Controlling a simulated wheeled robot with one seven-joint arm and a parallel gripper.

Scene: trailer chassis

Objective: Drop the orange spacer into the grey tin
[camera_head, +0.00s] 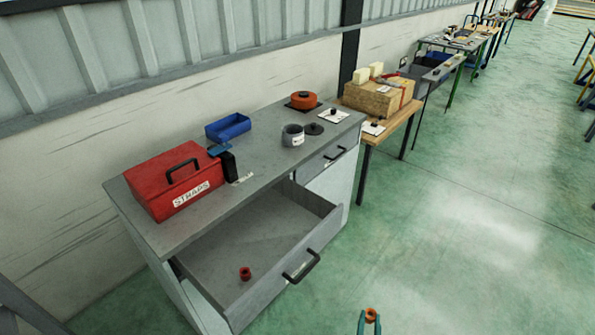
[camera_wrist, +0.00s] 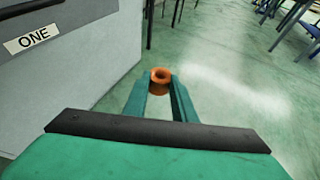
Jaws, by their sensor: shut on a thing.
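The orange spacer (camera_head: 370,313) is held between the fingertips of my gripper (camera_head: 369,319), at the bottom of the head view over the green floor. In the wrist view the spacer (camera_wrist: 160,75) is a short ring with its hole facing up, between the teal fingers of my gripper (camera_wrist: 160,86). The grey tin (camera_head: 292,136), round with a white label, stands on the grey workbench (camera_head: 262,150), well up and left of my gripper. Its inside looks dark; its contents cannot be told. A dark round lid (camera_head: 314,129) lies beside it.
An open drawer (camera_head: 297,240) juts from the bench, with a reddish ring (camera_head: 245,273) inside. On the bench are a red STRAPS box (camera_head: 178,180), a blue bin (camera_head: 228,127) and an orange round container (camera_head: 303,100). Open floor (camera_head: 450,230) lies to the right.

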